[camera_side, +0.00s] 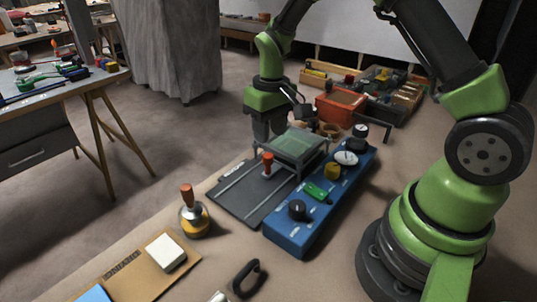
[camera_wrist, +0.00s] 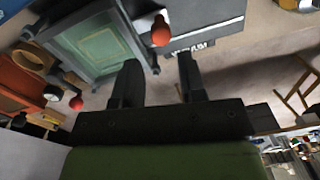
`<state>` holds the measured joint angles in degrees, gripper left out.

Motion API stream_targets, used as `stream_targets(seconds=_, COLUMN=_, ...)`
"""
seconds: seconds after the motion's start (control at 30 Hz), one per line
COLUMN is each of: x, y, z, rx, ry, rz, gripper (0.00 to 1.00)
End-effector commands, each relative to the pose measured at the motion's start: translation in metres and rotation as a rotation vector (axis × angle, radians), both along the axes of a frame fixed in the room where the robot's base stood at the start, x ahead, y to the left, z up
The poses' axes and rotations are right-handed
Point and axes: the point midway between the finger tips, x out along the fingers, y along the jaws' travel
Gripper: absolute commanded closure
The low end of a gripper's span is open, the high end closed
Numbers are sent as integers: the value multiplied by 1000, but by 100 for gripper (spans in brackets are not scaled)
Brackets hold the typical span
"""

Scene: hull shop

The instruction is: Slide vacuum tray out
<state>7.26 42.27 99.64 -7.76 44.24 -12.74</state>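A blue machine (camera_side: 318,209) with knobs and a dial stands on the bench. Beside it is a dark flat base plate (camera_side: 240,197) with light rails, and a grey frame with a green panel (camera_side: 294,144) raised on legs over its far end. I cannot tell which of these parts is the vacuum tray. An orange-knobbed handle (camera_side: 267,162) stands at the frame's near side. My gripper (camera_side: 268,132) points down just left of the frame's far end. In the wrist view my gripper (camera_wrist: 157,78) is open and empty, with the frame (camera_wrist: 92,42) and orange knob (camera_wrist: 161,29) beyond its fingers.
An orange-handled jar (camera_side: 193,215) and a wooden board with a white block (camera_side: 166,252) stand near the front. A black handle (camera_side: 246,278) lies by the front edge. A red bin (camera_side: 340,105) and a parts tray (camera_side: 390,92) stand behind the machine.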

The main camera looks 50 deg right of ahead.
Motion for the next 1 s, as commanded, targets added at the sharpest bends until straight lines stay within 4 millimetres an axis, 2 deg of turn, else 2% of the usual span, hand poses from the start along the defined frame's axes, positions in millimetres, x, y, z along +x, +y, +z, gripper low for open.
stream_targets(seconds=0.1, x=-1, y=1, z=-25, rx=1, ry=7, rz=-1, gripper=62)
stream_targets(seconds=0.3, x=0, y=3, z=-56, rx=-1, ry=3, rz=-1, gripper=62)
stream_targets(seconds=0.5, x=0, y=3, z=-68, rx=-1, ry=1, rz=-1, gripper=62)
stream_targets(seconds=0.73, x=0, y=3, z=-68, rx=-1, ry=-1, rz=-1, gripper=62)
stream_targets(seconds=0.77, x=0, y=3, z=-68, rx=-1, ry=-1, rz=-1, gripper=64)
stream_targets(seconds=0.9, x=0, y=3, z=-68, rx=-1, ry=-1, rz=-1, gripper=97)
stream_targets(seconds=0.93, x=0, y=3, z=-68, rx=-1, ry=0, rz=-1, gripper=100)
stream_targets(seconds=1.0, x=0, y=3, z=-68, rx=-1, ry=0, rz=-1, gripper=100)
